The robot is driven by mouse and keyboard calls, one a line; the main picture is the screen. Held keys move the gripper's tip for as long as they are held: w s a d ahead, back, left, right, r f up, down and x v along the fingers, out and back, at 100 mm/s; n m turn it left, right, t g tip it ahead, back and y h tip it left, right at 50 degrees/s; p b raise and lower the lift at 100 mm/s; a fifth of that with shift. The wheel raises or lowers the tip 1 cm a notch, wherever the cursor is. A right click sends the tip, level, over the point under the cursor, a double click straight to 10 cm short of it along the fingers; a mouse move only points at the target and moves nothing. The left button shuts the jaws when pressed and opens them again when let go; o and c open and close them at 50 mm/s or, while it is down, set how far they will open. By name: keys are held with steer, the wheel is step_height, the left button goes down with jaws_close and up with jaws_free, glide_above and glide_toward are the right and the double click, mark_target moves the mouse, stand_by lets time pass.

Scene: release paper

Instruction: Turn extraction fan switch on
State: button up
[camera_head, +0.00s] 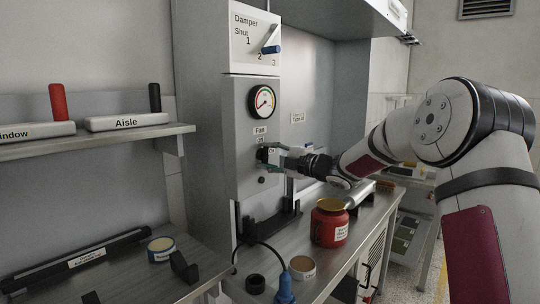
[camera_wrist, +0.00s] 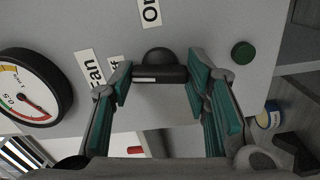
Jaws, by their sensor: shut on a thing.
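The fan switch is a black rotary knob with a bar handle (camera_wrist: 160,74) on the grey panel. In the wrist view the bar lies level across the picture, with a white mark on its left half, on the side of the partly hidden "Off" label (camera_wrist: 114,63). The "On" label (camera_wrist: 150,11) is above the knob. My gripper (camera_head: 270,156) is at the panel below the "Fan" label (camera_head: 260,130). In the wrist view its teal fingers (camera_wrist: 160,86) are shut on the bar, one at each end. In the head view my gripper mostly hides the knob.
A round gauge (camera_head: 262,102) and damper lever (camera_head: 271,49) are above the switch. A dark green button (camera_wrist: 243,53) is beside it in the wrist view. A red jar (camera_head: 330,224) stands on the bench below my arm, with a small tub (camera_head: 302,268) nearby.

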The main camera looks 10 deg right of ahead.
steer(key=m+p, duration=0.2)
steer(key=m, duration=0.2)
steer(key=shift+m, duration=0.3)
steer(key=m+p, duration=0.1)
steer(key=m, duration=0.2)
steer(key=shift+m, duration=0.3)
steer(key=m+p, duration=0.1)
steer(key=m, duration=0.3)
steer(key=shift+m+p, duration=0.35)
steer(key=shift+m, duration=1.45)
steer(key=shift+f, duration=0.1)
steer(key=o, duration=1.2)
steer(key=shift+c, duration=0.2)
steer(key=v, duration=1.2)
